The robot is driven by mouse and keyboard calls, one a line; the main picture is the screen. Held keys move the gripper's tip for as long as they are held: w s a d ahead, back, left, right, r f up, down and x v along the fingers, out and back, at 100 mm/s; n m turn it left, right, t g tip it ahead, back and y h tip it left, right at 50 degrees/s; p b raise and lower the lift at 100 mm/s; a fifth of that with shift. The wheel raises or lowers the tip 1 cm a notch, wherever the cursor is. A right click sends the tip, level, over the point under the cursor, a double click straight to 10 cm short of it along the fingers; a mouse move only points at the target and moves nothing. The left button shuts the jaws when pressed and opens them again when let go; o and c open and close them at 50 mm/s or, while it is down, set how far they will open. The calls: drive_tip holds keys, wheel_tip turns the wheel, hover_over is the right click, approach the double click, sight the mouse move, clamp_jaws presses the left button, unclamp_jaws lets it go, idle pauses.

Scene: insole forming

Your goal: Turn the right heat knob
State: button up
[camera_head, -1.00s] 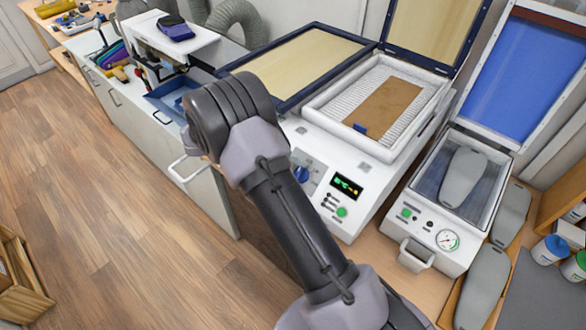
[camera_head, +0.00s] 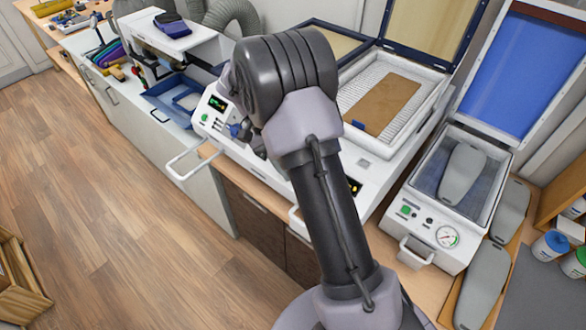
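The white heating machine (camera_head: 378,160) stands on the bench with two control panels on its front. The left panel shows a green display (camera_head: 217,103), a green button (camera_head: 204,117) and a blue knob (camera_head: 235,130). On the right panel, only part of a lit display (camera_head: 354,186) shows; the right heat knob is hidden behind my arm. A dark end part, apparently of my gripper (camera_head: 251,142), shows beside my forearm near the left blue knob. Its fingers are not clear, and I cannot tell whether it touches anything.
A brown sheet (camera_head: 386,104) lies on the machine's right bed under a raised lid. A vacuum press (camera_head: 440,218) with a gauge stands to the right, holding a grey insole form (camera_head: 463,172). A white rail handle (camera_head: 190,166) juts from the bench front.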

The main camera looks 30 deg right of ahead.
drive_tip(key=shift+m+y, duration=0.3)
drive_tip(key=shift+m, duration=0.1)
idle(0.3)
drive_tip(key=o, duration=1.4)
drive_tip(key=shift+r, duration=0.1)
drive_tip(key=p+v, duration=0.2)
drive_tip(key=v, duration=0.3)
drive_tip(key=p+v, duration=0.2)
drive_tip(key=v, duration=0.4)
drive_tip(key=p+v, duration=0.2)
drive_tip(key=v, duration=0.4)
drive_tip(key=shift+s+r+p, duration=0.25)
drive_tip(key=shift+p, duration=0.15)
